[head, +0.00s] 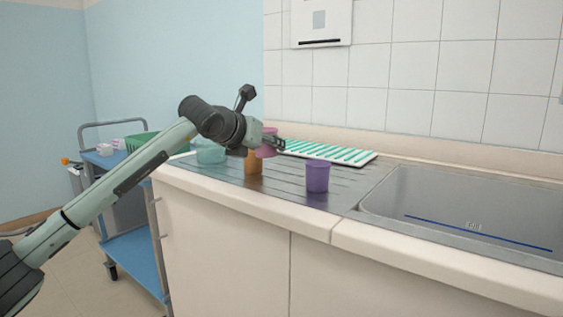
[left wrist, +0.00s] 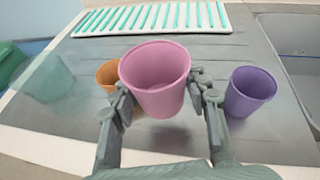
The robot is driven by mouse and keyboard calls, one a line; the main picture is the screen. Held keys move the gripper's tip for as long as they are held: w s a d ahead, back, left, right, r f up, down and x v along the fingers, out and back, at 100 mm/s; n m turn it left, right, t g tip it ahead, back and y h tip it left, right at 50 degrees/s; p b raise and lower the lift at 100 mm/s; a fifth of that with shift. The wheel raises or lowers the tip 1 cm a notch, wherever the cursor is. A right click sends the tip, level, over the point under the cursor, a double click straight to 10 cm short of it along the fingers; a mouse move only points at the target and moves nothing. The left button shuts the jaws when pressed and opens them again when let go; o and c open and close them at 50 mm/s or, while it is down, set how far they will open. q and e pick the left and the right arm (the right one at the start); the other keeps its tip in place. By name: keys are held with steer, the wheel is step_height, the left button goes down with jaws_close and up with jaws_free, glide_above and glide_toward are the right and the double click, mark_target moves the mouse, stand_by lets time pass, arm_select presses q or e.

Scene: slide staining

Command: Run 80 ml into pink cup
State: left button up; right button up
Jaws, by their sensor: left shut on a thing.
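The pink cup (left wrist: 156,82) is upright between the fingers of my left gripper (left wrist: 160,98), which is shut on it. In the head view the pink cup (head: 268,147) is partly hidden by my left gripper (head: 272,143). It appears held above the steel drainboard (head: 225,180). The inside of the cup looks empty in the left wrist view. My right gripper is in neither view.
An orange cup (head: 253,164), a purple cup (head: 317,176) and a teal translucent container (head: 210,152) stand on the drainboard. A white tray with green strips (head: 330,150) lies behind. The sink basin (head: 470,205) is right; a blue trolley (head: 135,255) is left.

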arm_select(q)
steer(key=s+a+r, duration=0.4)
steer(key=a, duration=0.1)
steer(key=shift+s+a+r+b, duration=0.1)
steer(key=shift+s+b, duration=0.1)
steer(key=shift+b, duration=0.15)
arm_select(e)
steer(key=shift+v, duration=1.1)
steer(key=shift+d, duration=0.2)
